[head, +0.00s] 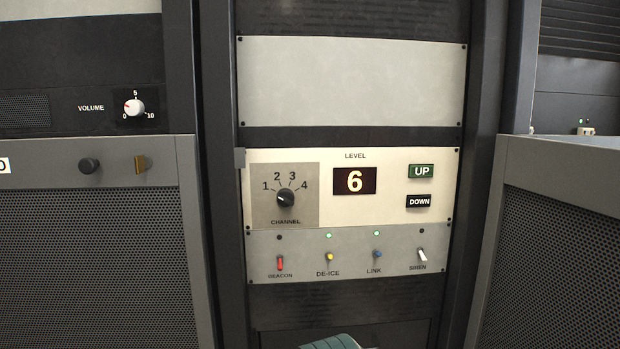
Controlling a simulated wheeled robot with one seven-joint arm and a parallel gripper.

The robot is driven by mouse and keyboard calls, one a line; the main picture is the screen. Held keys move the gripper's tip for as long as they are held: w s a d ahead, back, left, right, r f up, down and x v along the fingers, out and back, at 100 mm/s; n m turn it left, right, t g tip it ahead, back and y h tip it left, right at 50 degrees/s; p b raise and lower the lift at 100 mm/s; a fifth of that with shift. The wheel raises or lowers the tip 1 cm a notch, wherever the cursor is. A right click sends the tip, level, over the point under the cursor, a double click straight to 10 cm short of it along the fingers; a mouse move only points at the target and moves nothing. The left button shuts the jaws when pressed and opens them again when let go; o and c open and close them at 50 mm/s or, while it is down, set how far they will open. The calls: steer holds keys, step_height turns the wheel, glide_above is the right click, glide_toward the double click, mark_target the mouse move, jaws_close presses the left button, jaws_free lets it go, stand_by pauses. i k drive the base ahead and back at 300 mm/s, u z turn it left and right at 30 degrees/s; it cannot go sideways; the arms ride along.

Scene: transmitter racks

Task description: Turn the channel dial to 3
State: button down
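The channel dial (286,198) is a small black round knob on a grey square plate (310,215), at the left of the cream panel in the middle rack. The numbers 1, 2, 3 and 4 arc above it from left to right. Its small pale mark seems to point up and left, toward 1. Nothing touches the dial. My gripper's fingers are not in view. A rounded grey-green piece at the bottom edge, below the panels, seems to be part of my arm.
Right of the dial are a level display (355,181) reading 6, a green UP button (421,171) and a black DOWN button (419,202). Below is a row of switches: red beacon (280,264), yellow de-ice (329,257), blue link (377,254), white siren (422,255). Mesh-fronted cabinets flank the rack.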

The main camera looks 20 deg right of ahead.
mark_target(285, 196)
steer(key=k, duration=0.5)
steer(key=u, duration=1)
steer(key=i, duration=0.7)
steer(key=z, duration=1.55)
